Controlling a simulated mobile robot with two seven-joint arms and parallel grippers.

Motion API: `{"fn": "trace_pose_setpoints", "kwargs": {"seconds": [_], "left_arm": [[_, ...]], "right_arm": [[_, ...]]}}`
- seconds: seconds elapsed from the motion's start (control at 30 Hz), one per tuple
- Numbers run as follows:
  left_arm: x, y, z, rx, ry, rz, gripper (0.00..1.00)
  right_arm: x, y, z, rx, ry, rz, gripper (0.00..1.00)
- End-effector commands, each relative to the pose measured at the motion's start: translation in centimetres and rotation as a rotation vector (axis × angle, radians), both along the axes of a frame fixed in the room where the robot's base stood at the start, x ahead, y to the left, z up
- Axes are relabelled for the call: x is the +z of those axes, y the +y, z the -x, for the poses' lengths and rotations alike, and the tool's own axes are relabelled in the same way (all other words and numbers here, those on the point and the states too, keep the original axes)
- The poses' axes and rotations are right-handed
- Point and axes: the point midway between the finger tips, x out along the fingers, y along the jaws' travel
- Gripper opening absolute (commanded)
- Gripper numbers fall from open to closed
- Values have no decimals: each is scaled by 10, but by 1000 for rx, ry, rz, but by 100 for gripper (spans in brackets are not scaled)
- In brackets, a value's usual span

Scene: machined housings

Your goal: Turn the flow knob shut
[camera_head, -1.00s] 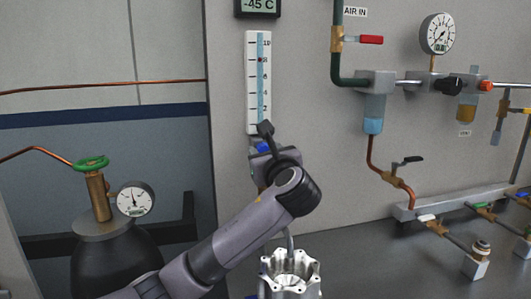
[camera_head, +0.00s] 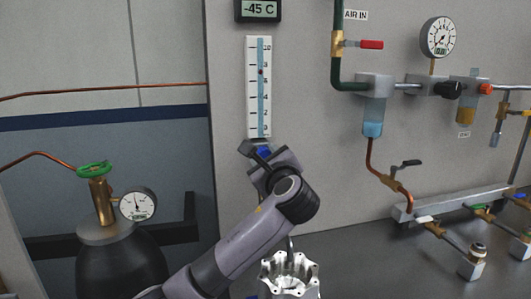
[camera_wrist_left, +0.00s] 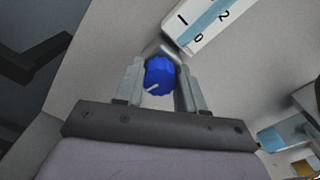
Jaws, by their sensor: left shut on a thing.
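The blue flow knob (camera_wrist_left: 160,77) sits between the two fingers of my left gripper (camera_wrist_left: 158,88) in the left wrist view, with a white mark pointing to its lower left. The fingers are shut on it. In the head view a bit of the knob's blue (camera_head: 264,152) shows at my left gripper (camera_head: 260,153), just below the flow meter (camera_head: 251,90). The flow meter is an upright white scale with a blue tube; its dark float stands between 6 and 8. Its lower end also shows in the left wrist view (camera_wrist_left: 205,22). My right gripper is not in view.
A machined housing (camera_head: 290,275) stands on the dark bench below my left arm. A gas cylinder (camera_head: 120,265) with a green valve and gauge is at left. Valves, pipes and a filter bowl (camera_head: 373,118) are mounted on the right.

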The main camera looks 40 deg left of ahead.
Motion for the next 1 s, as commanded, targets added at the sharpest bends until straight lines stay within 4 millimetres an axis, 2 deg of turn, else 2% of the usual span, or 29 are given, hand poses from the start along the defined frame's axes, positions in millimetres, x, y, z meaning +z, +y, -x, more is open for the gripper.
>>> {"fn": "trace_pose_setpoints", "kwargs": {"seconds": [0.4,0.9,0.93,1.0], "left_arm": [[-1,0,1,0,-140,121,9],[-1,0,1,0,-154,134,9],[-1,0,1,0,-154,134,45],[-1,0,1,0,-153,133,64]], "right_arm": [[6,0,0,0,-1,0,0],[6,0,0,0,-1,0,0],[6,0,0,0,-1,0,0],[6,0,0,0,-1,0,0]]}}
